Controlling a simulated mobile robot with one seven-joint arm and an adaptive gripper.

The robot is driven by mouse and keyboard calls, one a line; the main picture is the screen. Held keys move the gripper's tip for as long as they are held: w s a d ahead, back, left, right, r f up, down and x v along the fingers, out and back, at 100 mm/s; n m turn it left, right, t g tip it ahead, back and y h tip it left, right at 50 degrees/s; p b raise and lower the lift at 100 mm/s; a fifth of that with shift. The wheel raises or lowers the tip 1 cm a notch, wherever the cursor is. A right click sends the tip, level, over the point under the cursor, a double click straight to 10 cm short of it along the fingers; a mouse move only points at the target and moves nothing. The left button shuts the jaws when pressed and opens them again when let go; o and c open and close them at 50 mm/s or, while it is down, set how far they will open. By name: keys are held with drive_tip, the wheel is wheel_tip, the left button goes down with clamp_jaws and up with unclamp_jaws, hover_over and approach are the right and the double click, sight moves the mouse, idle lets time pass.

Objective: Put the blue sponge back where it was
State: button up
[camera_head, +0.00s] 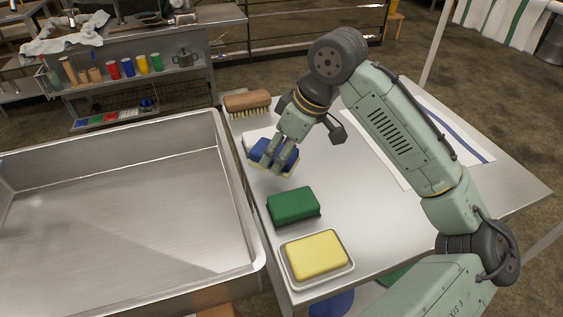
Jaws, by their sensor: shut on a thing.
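The blue sponge (261,148) is at the far left part of the steel table, with a pale yellowish layer or edge showing along its lower side. My gripper (277,160) is shut on it from above, and its fingers hide part of the sponge. A white thing (249,140) shows just behind the sponge, partly hidden; I cannot tell what it is. I cannot tell whether the sponge touches the table or is held a little above it.
A wooden brush (247,102) lies behind the sponge. A green sponge (293,204) and a yellow sponge (317,254) in a metal tray (292,281) are nearer. A large steel pan (118,200) borders the table's left. A striped cloth (455,141) lies right; the table's middle (358,205) is clear.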

drive_tip(key=shift+f, duration=1.9)
drive_tip(key=shift+f, duration=0.2)
drive_tip(key=o, duration=1)
drive_tip(key=shift+r, duration=0.1)
drive_tip(key=b+v, duration=0.1)
drive_tip(key=v, duration=1.1)
drive_tip(key=shift+r, duration=0.15)
